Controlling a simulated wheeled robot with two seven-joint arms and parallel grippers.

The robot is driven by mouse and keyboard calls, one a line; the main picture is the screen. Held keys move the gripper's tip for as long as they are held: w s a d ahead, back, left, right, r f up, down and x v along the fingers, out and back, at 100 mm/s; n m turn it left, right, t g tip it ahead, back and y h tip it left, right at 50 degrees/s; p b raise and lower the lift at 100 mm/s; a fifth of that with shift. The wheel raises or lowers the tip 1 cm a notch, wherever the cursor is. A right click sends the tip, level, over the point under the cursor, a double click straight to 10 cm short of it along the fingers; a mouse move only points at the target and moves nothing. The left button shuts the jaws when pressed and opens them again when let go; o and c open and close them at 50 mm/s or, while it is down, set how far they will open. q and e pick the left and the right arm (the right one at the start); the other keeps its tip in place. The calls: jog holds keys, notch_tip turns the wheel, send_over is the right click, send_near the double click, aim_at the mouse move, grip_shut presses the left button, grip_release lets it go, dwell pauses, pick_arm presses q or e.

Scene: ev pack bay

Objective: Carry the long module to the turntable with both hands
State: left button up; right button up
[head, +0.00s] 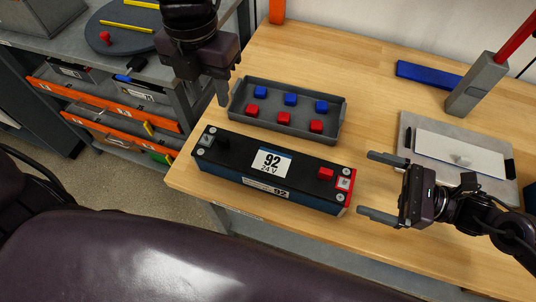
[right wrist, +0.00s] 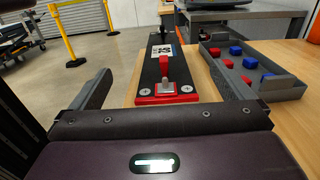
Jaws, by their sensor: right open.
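The long module (head: 265,170), black on top with blue sides and a "92 24 V" label, lies on the wooden bench near its front edge. Its red-marked end also shows in the right wrist view (right wrist: 166,88). My right gripper (head: 368,185) is open and empty beside that red end, its fingers pointing at it and apart from it. My left gripper (head: 220,92) hangs above the bench near the module's far left end and the tray; its finger gap is hidden. The turntable (head: 132,15), a dark disc with yellow strips and a red knob, is on the grey surface at upper left.
A grey tray (head: 243,99) with red and blue blocks sits just behind the module. A grey plate (head: 410,131) with a white panel, a blue bar (head: 428,75) and a grey post (head: 476,84) stand at right.

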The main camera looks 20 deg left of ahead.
pick_arm(q)
jog(key=b, duration=0.6)
send_over(222, 138)
notch_tip(222, 138, down, 7)
jog(key=shift+s+r, duration=0.1)
jog(key=shift+r, duration=0.05)
pick_arm(e)
send_near(331, 182)
jog(key=shift+w+a+f, duration=0.25)
jog(key=shift+a+f, duration=0.65)
jog(key=shift+a, duration=0.15)
jog(key=shift+r, duration=0.1)
jog(key=shift+a, duration=0.1)
pick_arm(q)
jog(key=shift+f, duration=3.85)
pick_arm(e)
jog(key=shift+a, duration=3.8)
pick_arm(q)
jog(key=shift+c, duration=0.5)
pick_arm(e)
jog(key=shift+c, duration=0.4)
pick_arm(q)
grip_shut()
pick_arm(e)
jog(key=c, duration=1.9)
pick_arm(q)
jog(key=shift+r, duration=0.2)
pick_arm(e)
jog(key=shift+w+r, duration=0.1)
jog(key=shift+r, duration=0.1)
